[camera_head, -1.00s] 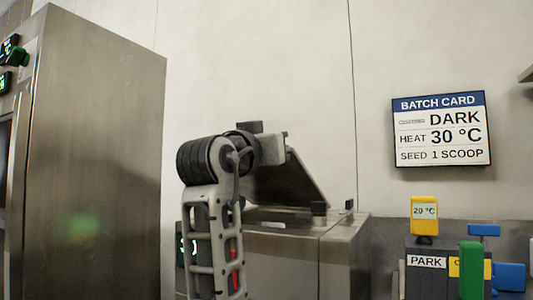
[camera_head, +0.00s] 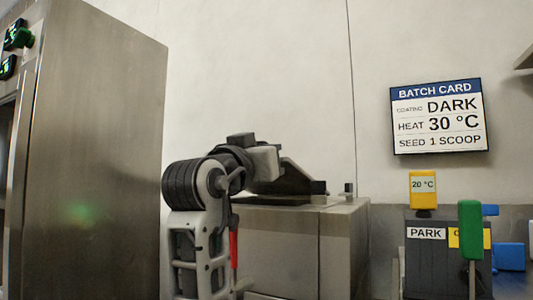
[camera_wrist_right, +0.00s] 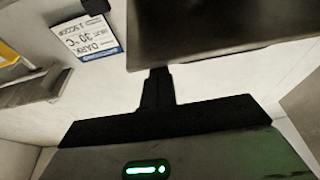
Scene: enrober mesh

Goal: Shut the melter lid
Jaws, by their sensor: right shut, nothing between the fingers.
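The melter (camera_head: 285,240) is a steel box in the middle of the head view. Its lid (camera_head: 303,176) shows as a dark sloping plate just above the box top, tilted low and partly hidden behind my right arm. My right gripper (camera_wrist_right: 157,78) is shut and empty; its fingers form one dark stem in the wrist view. A broad metal panel, which looks like the lid (camera_wrist_right: 225,28), lies right beyond the fingertips; whether they touch cannot be told. In the head view the fingertips are hidden behind the wrist. My left gripper is not in view.
A tall steel cabinet (camera_head: 95,160) stands at left. Right of the melter are a grey PARK block (camera_head: 427,262), a yellow 20 °C tag (camera_head: 423,188), a green paddle (camera_head: 471,235) and blue pieces (camera_head: 509,257). The batch card (camera_head: 438,116) hangs on the wall.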

